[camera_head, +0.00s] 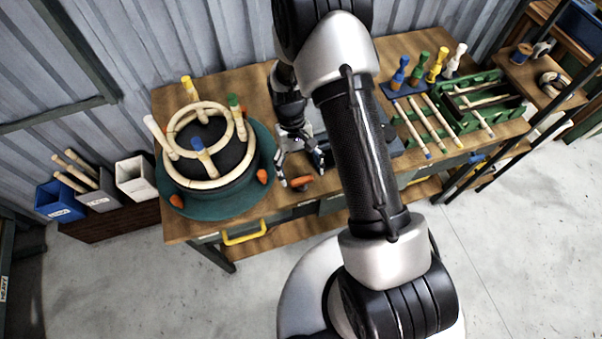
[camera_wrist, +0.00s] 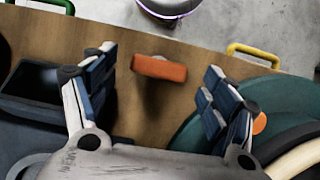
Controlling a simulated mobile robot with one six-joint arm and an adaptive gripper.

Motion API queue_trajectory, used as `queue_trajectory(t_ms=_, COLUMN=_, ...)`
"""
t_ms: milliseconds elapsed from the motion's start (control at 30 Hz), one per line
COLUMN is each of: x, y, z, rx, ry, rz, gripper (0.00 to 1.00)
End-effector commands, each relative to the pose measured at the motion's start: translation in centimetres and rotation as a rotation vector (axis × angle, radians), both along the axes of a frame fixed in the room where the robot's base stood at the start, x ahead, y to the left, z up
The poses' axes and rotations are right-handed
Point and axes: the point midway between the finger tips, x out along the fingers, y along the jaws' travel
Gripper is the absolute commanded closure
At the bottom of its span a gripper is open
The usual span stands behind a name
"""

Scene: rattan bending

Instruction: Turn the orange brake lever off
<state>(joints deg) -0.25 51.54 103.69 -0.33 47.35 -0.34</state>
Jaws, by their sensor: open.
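The orange brake lever (camera_head: 301,183) is a short block on the wooden bench top near its front edge, right of the green round turntable (camera_head: 222,205). In the wrist view the lever (camera_wrist: 159,68) lies ahead, roughly midway between the fingers, crosswise and slightly tilted. My gripper (camera_head: 302,174) points down over the bench, open and empty. In the wrist view my gripper (camera_wrist: 160,70) has its blue-padded fingers spread wide, with clear space between each finger and the lever. The lever's mount is mostly hidden.
A rattan ring frame (camera_head: 240,129) with colour-tipped posts stands on the turntable, close left of my gripper. An orange knob (camera_head: 264,177) sits on its rim. A dark tray (camera_wrist: 40,82) is left in the wrist view. Rattan sticks (camera_head: 432,120) and a green rack (camera_head: 510,100) lie right.

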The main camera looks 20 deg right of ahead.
Motion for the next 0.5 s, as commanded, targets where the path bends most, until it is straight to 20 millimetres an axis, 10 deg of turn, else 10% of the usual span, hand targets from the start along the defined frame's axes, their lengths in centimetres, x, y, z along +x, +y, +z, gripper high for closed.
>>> queue_trajectory(t_ms=500, x=3.7, y=0.1, z=8.8, rx=0.0, ry=-0.004, rz=0.001, gripper=0.22)
